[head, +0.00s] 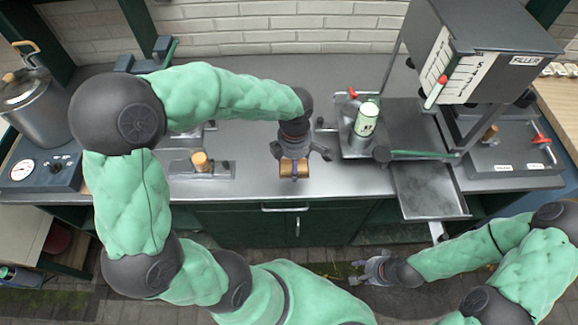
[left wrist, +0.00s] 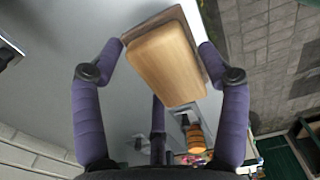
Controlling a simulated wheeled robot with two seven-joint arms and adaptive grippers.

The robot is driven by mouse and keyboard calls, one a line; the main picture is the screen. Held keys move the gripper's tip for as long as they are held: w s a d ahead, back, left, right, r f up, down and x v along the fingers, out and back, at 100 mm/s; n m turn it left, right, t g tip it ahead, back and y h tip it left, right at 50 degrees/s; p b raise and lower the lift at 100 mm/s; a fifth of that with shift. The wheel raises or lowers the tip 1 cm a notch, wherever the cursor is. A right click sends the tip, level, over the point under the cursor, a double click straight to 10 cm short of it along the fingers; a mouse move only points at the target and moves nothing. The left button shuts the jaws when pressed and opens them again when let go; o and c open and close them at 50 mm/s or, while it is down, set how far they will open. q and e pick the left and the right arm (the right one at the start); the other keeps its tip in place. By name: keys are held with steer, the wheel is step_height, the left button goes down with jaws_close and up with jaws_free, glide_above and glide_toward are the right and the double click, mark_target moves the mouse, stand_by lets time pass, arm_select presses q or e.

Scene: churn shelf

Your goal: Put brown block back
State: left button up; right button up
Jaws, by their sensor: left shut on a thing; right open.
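The brown block (head: 294,169) is a wooden piece with rounded edges, held near the front edge of the grey counter (head: 340,178). In the left wrist view the block (left wrist: 168,62) sits between the purple fingers, with a darker brown edge along its far side. My left gripper (head: 291,158) is shut on it from above. I cannot tell whether the block touches the counter. My right gripper (head: 366,270) is open and empty, low in front of the cabinet.
A wooden knob (head: 200,160) stands on a metal plate left of the block. A green-labelled can (head: 366,119) stands on a fixture to the right, beside a metal tray (head: 428,190) and the filler (head: 485,45). A pot (head: 32,105) stands far left. The counter around the block is clear.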

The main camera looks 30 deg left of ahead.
mark_target(289, 161)
arm_select(q)
steer(key=f, duration=0.1)
steer(key=w+a+f, duration=0.2)
steer(key=f, duration=0.1)
steer(key=shift+a+b, duration=0.25)
steer(key=shift+b, duration=0.15)
steer(key=shift+w+a+f+b, duration=0.15)
steer(key=shift+f+b, duration=0.1)
steer(key=shift+f, duration=0.7)
steer(key=shift+w+a+f+b, duration=0.1)
steer(key=shift+f+b, duration=0.1)
steer(key=shift+f, duration=0.75)
steer(key=shift+f, duration=0.2)
steer(key=o, duration=1.2)
steer(key=shift+r, duration=0.1)
steer(key=shift+r, duration=0.2)
step_height(289, 161, up, 12)
steer(key=p, duration=0.3)
